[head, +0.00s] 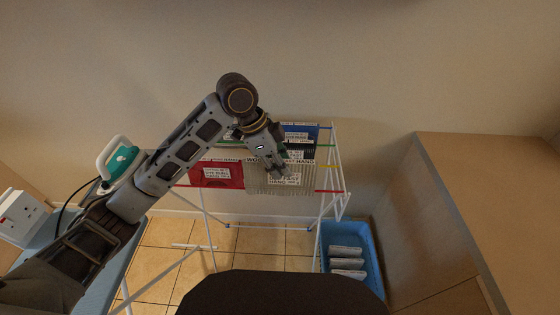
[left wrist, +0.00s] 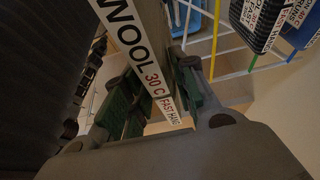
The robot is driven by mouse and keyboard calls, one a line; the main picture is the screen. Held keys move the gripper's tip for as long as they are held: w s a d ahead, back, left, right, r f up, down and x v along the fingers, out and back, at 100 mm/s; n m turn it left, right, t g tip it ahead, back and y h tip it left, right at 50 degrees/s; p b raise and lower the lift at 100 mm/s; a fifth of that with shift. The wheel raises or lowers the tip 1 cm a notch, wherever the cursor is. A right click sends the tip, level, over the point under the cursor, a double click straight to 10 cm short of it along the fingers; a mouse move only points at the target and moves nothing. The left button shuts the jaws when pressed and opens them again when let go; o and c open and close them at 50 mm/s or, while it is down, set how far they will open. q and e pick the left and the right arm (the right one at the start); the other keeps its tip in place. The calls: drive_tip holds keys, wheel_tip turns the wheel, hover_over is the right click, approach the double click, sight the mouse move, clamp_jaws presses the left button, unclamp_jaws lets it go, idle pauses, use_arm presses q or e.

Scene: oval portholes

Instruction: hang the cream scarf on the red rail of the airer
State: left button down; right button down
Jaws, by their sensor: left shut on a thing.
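The cream scarf (head: 255,186) is a ribbed, pale cloth with printed labels, at the front right of the airer (head: 337,165) in the head view. My left gripper (head: 284,172) reaches down over it and is shut on it. In the left wrist view the scarf's edge and its "WOOL 30 C" label (left wrist: 140,55) pass between the green-padded fingers (left wrist: 155,92). The red rail (head: 329,191) shows to the right of the scarf, at about its lower edge. The scarf hides the rail behind it, so I cannot tell whether it touches. My right gripper is not in view.
A red cloth (head: 216,175) hangs left of the scarf. A blue cloth (head: 300,131) and darker ones hang behind, near the yellow (head: 326,167) and green rails. An iron (head: 120,160) stands at left.

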sight(280, 188)
use_arm(q)
drive_tip(key=shift+f, duration=0.65)
drive_tip(key=shift+f+b, duration=0.3)
drive_tip(key=shift+f, duration=1.3)
drive_tip(key=shift+f+b, duration=0.6)
drive_tip(key=shift+f, duration=2.4)
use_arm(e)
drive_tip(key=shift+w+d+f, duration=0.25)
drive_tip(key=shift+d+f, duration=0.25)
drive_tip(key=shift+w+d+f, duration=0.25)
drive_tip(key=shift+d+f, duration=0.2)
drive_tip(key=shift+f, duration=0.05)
use_arm(q)
drive_tip(key=c, duration=1.1)
unclamp_jaws()
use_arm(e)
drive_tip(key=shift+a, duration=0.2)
